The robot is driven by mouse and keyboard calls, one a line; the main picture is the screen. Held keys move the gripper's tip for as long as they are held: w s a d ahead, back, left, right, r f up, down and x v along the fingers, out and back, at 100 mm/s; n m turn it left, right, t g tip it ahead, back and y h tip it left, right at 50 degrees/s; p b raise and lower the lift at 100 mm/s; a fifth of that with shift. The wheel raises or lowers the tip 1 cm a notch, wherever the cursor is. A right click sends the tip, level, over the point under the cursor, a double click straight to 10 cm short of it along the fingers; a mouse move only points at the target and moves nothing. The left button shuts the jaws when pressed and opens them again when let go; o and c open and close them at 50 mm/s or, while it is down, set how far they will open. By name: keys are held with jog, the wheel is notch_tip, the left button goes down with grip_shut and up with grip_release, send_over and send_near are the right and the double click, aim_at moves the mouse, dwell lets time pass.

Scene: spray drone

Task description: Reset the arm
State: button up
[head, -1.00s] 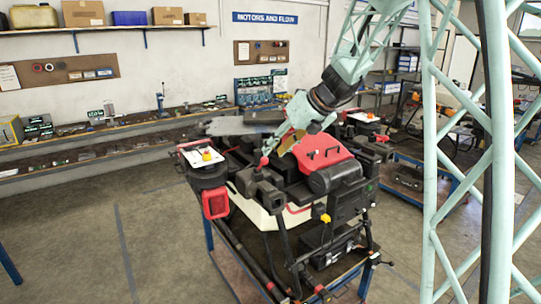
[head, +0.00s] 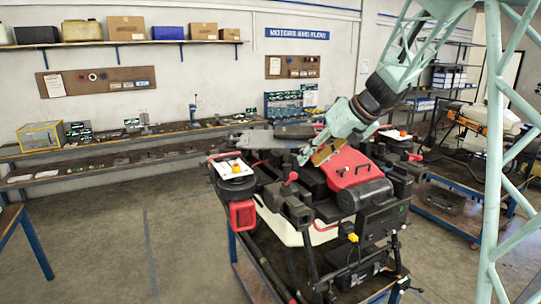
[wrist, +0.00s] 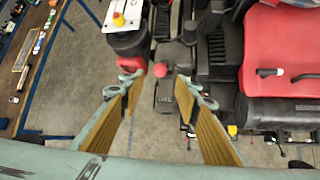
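The spray drone (head: 296,238) sits on a blue-legged cart in the middle of the head view, with a red tank cover (head: 352,168). A red-knobbed lever (head: 292,177) stands upright on its near side; in the wrist view the red knob (wrist: 160,70) shows in line with the gap between my fingers. My gripper (head: 306,160) hangs above the drone, just up and right of that knob in the head view. In the wrist view my gripper (wrist: 158,88) is open, its yellow-padded fingers apart with nothing held.
A white plate with a yellow-and-red button (head: 235,168) lies on the drone's left side. A workbench (head: 130,150) with small parts runs along the back wall under a shelf of boxes (head: 127,28). Another cart (head: 450,205) stands at right.

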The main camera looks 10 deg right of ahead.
jog(key=s+a+f+n+g+b, duration=0.15)
jog(key=s+a+n+b, duration=0.3)
jog(key=s, duration=0.45)
jog(key=s+a+f+n+h+b, duration=0.1)
jog(key=s+a+f+n+b, duration=0.2)
jog(key=s+n, duration=0.4)
jog(key=s+a+n+g+b, duration=0.1)
jog(key=s+a+n+b, duration=0.3)
jog(key=s, duration=0.6)
jog(key=s+f+n+h+b, duration=0.1)
jog(key=s+f+n+b, duration=0.4)
jog(key=s, duration=0.9)
jog(key=s+f+n+h+b, duration=0.2)
jog(key=s+f+n+b, duration=0.3)
jog(key=s+f+n, duration=0.6)
jog(key=s+n, duration=0.2)
jog(key=s, duration=0.1)
jog(key=shift+d+n+b, duration=0.35)
jog(key=shift+b, duration=0.05)
